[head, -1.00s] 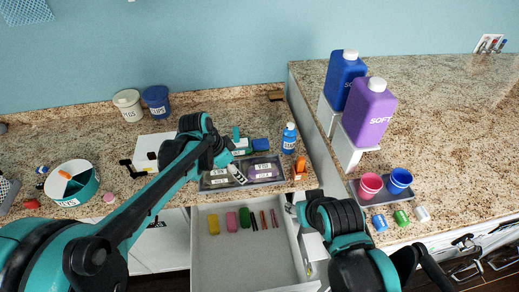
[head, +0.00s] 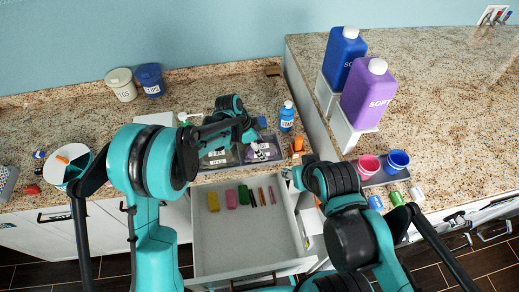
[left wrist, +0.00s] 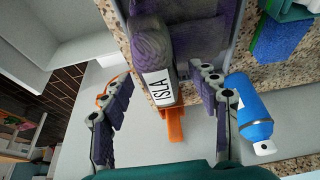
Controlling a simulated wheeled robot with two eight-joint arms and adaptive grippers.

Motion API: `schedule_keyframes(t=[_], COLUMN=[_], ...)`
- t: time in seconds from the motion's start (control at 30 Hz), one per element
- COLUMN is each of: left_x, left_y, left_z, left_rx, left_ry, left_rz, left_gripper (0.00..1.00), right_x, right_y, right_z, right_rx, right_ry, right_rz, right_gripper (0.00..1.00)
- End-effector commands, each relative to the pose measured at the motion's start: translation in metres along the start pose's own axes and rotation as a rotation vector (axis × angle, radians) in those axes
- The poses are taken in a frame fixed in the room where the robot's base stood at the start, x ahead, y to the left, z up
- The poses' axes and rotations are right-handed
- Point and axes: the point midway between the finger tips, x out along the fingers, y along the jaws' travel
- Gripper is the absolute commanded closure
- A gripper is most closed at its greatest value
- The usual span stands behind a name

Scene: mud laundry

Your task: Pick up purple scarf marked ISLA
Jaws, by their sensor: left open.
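The purple scarf (left wrist: 150,42) is a rolled, ribbed bundle with a white ISLA label. It lies in the grey tray (head: 236,163) on the counter. In the left wrist view the scarf's labelled end lies between the two fingers of my left gripper (left wrist: 163,75). The fingers are apart, one on each side, with gaps to the scarf. In the head view my left gripper (head: 257,148) is above the right part of the tray and partly covers the scarf. My right gripper (head: 289,173) is near the open drawer's right edge; its jaws are too small to judge.
A blue bottle (head: 287,117) and an orange object (head: 298,145) stand close to the tray's right side. The open drawer (head: 235,240) below holds several coloured sticks and blocks.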

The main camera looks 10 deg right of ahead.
Motion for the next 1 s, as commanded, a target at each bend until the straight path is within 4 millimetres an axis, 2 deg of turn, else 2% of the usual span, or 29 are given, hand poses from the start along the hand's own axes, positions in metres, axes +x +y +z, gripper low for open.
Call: schedule_keyframes(t=[0.07, 0.23, 0.27, 0.4, 0.47, 0.77, 0.87, 1.0], left_x=[0.005, 0.005, 0.005, 0.005, 0.005, 0.003, -0.007, -0.033], left_y=[0.000, 0.000, 0.000, 0.000, 0.000, 0.000, 0.000, 0.000], left_z=[0.000, 0.000, 0.000, 0.000, 0.000, -0.001, -0.005, -0.015], left_rx=[0.000, -0.001, -0.001, -0.001, -0.001, -0.001, -0.001, -0.001], left_ry=[0.000, 0.000, 0.000, 0.000, 0.000, 0.000, 0.000, 0.000], left_rz=[0.000, -0.001, -0.001, -0.001, -0.001, -0.001, -0.001, -0.001], left_gripper=[0.40, 0.40, 0.45, 0.82, 0.97, 0.97, 0.97, 0.97], right_x=[0.001, 0.000, 0.000, 0.000, 0.000, 0.000, -0.002, -0.006], right_y=[0.000, 0.000, 0.000, 0.000, 0.000, 0.000, 0.000, 0.000], right_z=[0.001, 0.000, 0.000, 0.000, 0.000, 0.000, -0.001, -0.004], right_rx=[0.000, 0.000, 0.000, 0.000, 0.000, 0.000, 0.000, 0.000], right_ry=[0.000, 0.000, 0.000, 0.000, 0.000, 0.000, 0.000, 0.000], right_rz=[0.000, 0.000, 0.000, 0.000, 0.000, 0.000, 0.000, 0.000], right_gripper=[0.54, 0.54, 0.54, 0.54, 0.54, 0.54, 0.54, 0.54])
